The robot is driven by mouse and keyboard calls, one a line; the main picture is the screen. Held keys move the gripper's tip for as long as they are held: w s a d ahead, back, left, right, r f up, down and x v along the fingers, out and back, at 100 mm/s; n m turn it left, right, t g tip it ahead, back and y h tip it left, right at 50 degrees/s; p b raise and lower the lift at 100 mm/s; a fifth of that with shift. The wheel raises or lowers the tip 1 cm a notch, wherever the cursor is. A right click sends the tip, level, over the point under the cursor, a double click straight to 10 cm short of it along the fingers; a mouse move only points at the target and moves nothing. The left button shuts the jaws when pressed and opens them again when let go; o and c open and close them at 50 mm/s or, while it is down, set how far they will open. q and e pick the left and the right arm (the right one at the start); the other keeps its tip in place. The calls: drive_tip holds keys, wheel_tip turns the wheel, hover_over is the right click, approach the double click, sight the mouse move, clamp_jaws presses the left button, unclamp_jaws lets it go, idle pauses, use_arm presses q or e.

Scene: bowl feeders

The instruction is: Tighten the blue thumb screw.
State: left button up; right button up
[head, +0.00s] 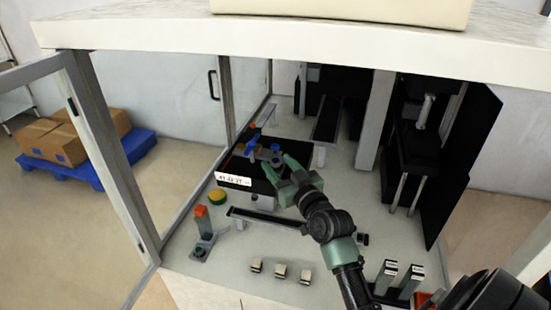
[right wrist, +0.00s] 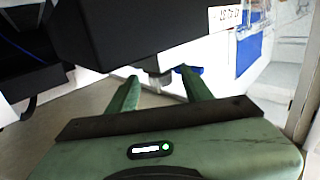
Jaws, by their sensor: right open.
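Small blue parts show on top of the black feeder unit (head: 240,172) in the head view: one at its left (head: 251,146) and one at its right (head: 275,147). I cannot tell which is the thumb screw. My right gripper (head: 280,166) is open, with its green fingers beside the unit and close to the blue parts. In the right wrist view, the open fingers (right wrist: 157,84) point toward the black unit. A blue piece (right wrist: 192,70) shows by the right fingertip, partly hidden. Nothing visible is held. My left gripper is not in view.
A stack light with an orange top (head: 202,217) and a yellow-green button (head: 217,196) stand at the left. A dark rail (head: 265,220) lies in front of the unit. Small pale blocks (head: 280,271) sit near the front edge. A frame post (head: 110,160) bounds the left side.

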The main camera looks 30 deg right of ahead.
drive_tip(key=shift+w, duration=1.05)
clamp_jaws()
drive_tip(key=h+p, duration=0.1)
drive_tip(key=m+h+p, duration=0.1)
drive_tip(key=shift+r+p, duration=0.25)
drive_tip(key=shift+p, duration=0.1)
drive_tip(key=shift+f+m+g+h, duration=0.2)
drive_tip(key=shift+m+g+h, duration=0.1)
drive_tip(key=shift+d, duration=0.1)
unclamp_jaws()
